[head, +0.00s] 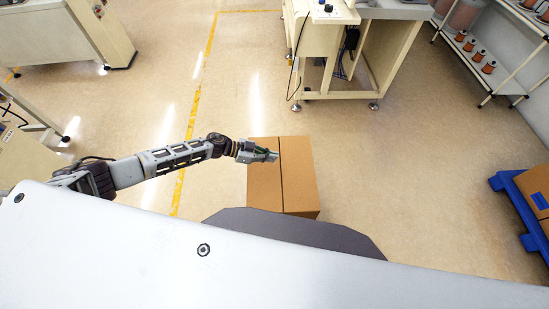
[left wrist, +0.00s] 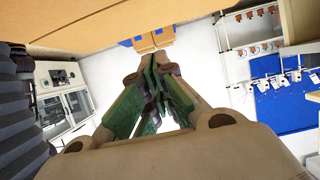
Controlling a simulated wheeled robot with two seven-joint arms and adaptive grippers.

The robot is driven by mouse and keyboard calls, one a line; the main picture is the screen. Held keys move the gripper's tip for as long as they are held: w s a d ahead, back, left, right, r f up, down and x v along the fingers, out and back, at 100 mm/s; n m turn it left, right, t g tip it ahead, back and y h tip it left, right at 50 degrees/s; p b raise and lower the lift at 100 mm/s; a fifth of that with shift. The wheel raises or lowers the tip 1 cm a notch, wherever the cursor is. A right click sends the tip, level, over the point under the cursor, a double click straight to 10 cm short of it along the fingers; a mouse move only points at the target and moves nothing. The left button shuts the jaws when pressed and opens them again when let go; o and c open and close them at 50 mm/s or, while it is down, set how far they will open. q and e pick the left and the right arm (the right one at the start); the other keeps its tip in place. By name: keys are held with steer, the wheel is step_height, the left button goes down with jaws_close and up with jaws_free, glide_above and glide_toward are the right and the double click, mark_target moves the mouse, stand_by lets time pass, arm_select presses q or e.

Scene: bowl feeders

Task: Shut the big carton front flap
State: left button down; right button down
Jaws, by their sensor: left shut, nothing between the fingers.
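The big carton (head: 300,178) is a brown box standing on the floor in front of my base. Its top looks flat in the head view, with two panels meeting at a dark seam. My left gripper (head: 273,156) is over the left panel near the seam, with its fingers pointing right. It is shut and empty. In the left wrist view the shut fingers (left wrist: 157,85) show close up, and a brown cardboard surface (left wrist: 90,22) fills the top edge. Whether the fingers touch the carton cannot be told. My right gripper is not in view.
A cream machine table (head: 330,45) stands behind the carton. A shelf rack with orange spools (head: 488,67) is at the upper right. A blue pallet (head: 510,190) with a box is at the right edge. The floor around the carton is clear.

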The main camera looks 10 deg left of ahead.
arm_select(q)
steer(key=s+a+r, duration=0.1)
steer(key=a+r, duration=0.4)
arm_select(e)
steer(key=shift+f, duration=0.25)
arm_select(q)
steer(key=shift+s+r, duration=0.1)
steer(key=shift+m, duration=0.3)
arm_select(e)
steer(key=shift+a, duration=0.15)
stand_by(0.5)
